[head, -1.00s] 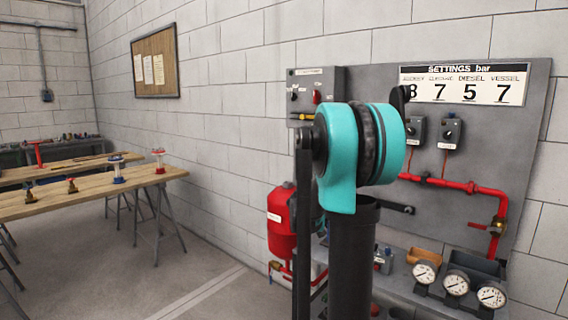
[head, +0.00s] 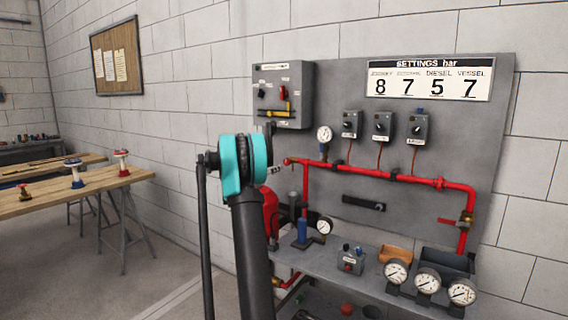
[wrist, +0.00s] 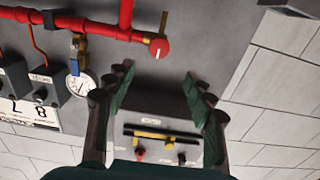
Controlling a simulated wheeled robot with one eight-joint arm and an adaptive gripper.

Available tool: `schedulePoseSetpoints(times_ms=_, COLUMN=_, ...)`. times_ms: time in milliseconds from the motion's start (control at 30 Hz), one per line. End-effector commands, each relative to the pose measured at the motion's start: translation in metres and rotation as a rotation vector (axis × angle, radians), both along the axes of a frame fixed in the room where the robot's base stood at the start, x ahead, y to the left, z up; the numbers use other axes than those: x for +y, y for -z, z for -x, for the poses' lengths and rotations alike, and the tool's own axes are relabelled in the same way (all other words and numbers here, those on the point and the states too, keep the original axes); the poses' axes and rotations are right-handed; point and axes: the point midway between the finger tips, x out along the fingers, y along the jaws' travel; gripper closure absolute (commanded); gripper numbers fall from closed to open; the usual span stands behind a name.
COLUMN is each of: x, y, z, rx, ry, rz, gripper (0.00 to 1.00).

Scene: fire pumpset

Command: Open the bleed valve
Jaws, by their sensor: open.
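A small valve with a round red knob (wrist: 159,49) and a brass-coloured stem sits at the end of the red pipe in the wrist view; no label on it is readable. In the head view the left end of that pipe (head: 289,161) shows just right of my arm. A second valve, with a brass body (head: 466,217) and red lever, is on the pipe's right drop; I cannot tell by label which is the bleed valve. My gripper (wrist: 158,76) is open and empty, its fingers apart below the red knob in the wrist view. The head view does not show the fingers clearly.
A pressure gauge (head: 325,135) stands on the pipe beside a grey control box (head: 284,95) with a yellow lever. Pressure switches (head: 383,126) hang above the pipe. A shelf (head: 333,262) below carries gauges and bins. A wooden table (head: 110,179) stands at left.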

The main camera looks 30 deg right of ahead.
Motion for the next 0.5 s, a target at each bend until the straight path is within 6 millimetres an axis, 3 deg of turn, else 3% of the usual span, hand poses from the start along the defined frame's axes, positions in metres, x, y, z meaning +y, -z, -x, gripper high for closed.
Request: schedulePoseSetpoints(times_ms=500, x=-0.094, y=0.001, z=-0.038, rx=0.001, ry=0.002, rz=-0.001, gripper=0.46)
